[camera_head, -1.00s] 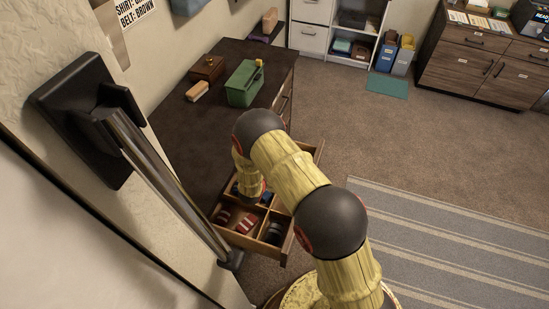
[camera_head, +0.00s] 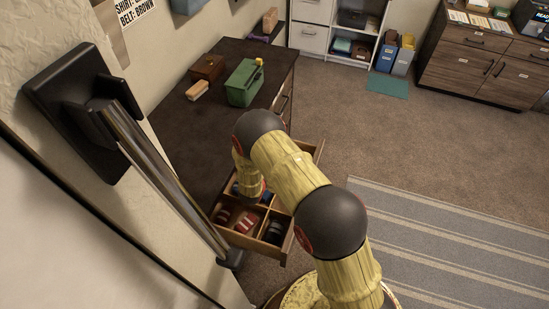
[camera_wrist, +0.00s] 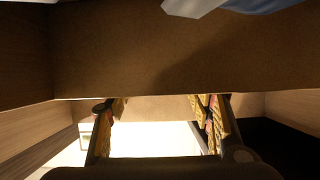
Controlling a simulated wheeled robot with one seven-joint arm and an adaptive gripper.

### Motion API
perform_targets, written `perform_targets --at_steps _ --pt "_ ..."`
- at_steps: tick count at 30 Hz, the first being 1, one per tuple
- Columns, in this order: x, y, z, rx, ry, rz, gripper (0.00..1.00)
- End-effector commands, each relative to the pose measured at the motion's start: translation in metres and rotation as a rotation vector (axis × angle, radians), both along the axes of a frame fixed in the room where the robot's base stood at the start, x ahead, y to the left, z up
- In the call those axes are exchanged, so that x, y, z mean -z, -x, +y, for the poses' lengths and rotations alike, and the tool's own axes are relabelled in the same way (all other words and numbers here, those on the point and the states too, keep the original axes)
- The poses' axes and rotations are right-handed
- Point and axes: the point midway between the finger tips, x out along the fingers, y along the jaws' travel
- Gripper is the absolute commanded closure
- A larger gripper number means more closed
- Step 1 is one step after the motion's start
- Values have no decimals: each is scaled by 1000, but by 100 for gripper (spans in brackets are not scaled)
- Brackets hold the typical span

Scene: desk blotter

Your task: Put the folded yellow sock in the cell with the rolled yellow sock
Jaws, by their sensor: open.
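The open drawer (camera_head: 243,240) is divided into cells and holds several rolled socks. Red-and-white striped ones (camera_head: 246,221) and dark ones (camera_head: 273,232) show in its near cells, and something blue lies farther back beside my arm. I cannot make out a folded or rolled yellow sock; my arm covers part of the drawer. In the wrist view my gripper (camera_wrist: 158,106) is open, its fingers apart, low between wooden walls. A glaring pale area lies between the fingers, too bright to identify. No held object can be made out.
A brown divider wall (camera_wrist: 150,50) crosses the wrist view, with a pale blue-white cloth (camera_wrist: 225,7) beyond it. On the dark dresser top (camera_head: 225,130) stand a green box (camera_head: 241,85), a brown box (camera_head: 207,67) and a tan brush-like block (camera_head: 197,90).

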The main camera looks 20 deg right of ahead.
Motion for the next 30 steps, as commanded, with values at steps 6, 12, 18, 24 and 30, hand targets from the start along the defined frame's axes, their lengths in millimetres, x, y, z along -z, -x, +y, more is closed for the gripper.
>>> perform_targets --at_steps 6,12,18,24,30 --pt "-12 4 -1 0 1 10 48" --pt "-29 36 26 -6 2 8 48" --pt "-45 66 48 -5 2 5 48" --pt "-54 85 61 -2 0 4 48" --pt "-56 91 65 -1 1 3 48"
